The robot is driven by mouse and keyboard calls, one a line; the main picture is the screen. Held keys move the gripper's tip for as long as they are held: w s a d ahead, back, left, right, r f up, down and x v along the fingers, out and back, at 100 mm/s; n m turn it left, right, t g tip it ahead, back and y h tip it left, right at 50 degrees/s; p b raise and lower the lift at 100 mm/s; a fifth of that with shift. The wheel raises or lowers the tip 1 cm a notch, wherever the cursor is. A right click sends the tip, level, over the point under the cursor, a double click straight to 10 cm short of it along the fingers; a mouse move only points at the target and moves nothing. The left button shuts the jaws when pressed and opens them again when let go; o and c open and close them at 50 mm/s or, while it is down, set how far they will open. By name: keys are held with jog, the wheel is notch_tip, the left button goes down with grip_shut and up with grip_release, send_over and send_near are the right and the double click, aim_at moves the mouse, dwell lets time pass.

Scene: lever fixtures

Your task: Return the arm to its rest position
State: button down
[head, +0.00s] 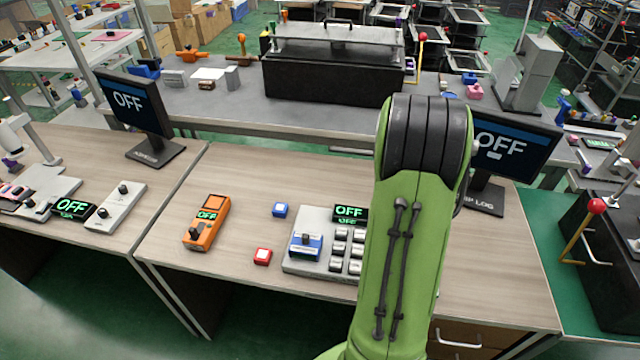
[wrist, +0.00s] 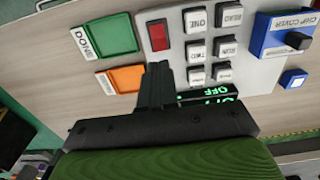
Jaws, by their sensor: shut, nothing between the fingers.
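My green arm (head: 405,240) rises in front of the bench in the head view, and its gripper is hidden there. In the wrist view my gripper (wrist: 158,72) is dark, with its fingers together and nothing between them. Its fingertips appear in front of the control panel's lower edge, near a red block (wrist: 158,36) and the white labelled keys (wrist: 196,48). I cannot tell how far above the panel they are.
The panel (head: 297,262) has a blue chip cover box (head: 306,245) and a green OFF display (head: 350,213). Green (wrist: 107,36) and orange (wrist: 125,78) pads lie beside it. An orange device (head: 207,222), blue button (head: 280,210), red button (head: 262,256) and OFF monitor (head: 510,145) are nearby.

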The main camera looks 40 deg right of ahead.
jog(key=w+a+r+n+t+p, duration=0.1)
jog(key=w+a+r+n, duration=0.25)
jog(key=a+r, duration=0.55)
jog(key=s+a+r+n+t+p, duration=0.1)
jog(key=s+a+r+n+t, duration=0.1)
jog(key=a+r, duration=0.4)
jog(key=s+a+r+n+t, duration=0.2)
jog(key=s+a+r+n, duration=0.2)
jog(key=a, duration=0.7)
notch_tip(320, 180, up, 3)
jog(key=s, duration=0.2)
jog(key=shift+s+a+t+p, duration=0.3)
jog(key=shift+s+a+p, duration=0.05)
jog(key=shift+p, duration=0.05)
